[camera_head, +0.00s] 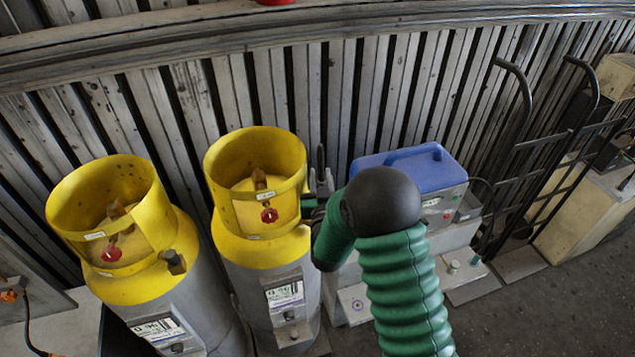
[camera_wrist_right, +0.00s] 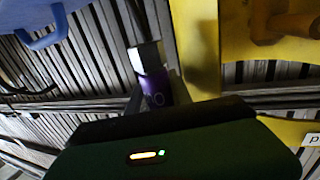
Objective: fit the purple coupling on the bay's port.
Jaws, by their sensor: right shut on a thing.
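The purple coupling (camera_wrist_right: 155,88) shows in the right wrist view, small and upright in the picture, with a pale mark on its side and a bright whitish piece at its top. My right gripper (camera_wrist_right: 152,75) is shut on it. In the head view, dark parts of my right gripper (camera_head: 321,185) show just right of the second yellow-topped cylinder, and my green arm hides most of what lies behind it. I cannot make out the coupling there. A small round purple-ringed spot (camera_head: 358,304) shows on a pale box low beside my arm; I cannot tell whether it is the port.
Two grey cylinders with yellow collars (camera_head: 110,215) (camera_head: 258,185) stand at left, the second close to my gripper. A blue-topped case (camera_head: 425,165) stands behind my arm. A black hand truck (camera_head: 525,150) leans at right by the slatted wall. Floor at lower right is clear.

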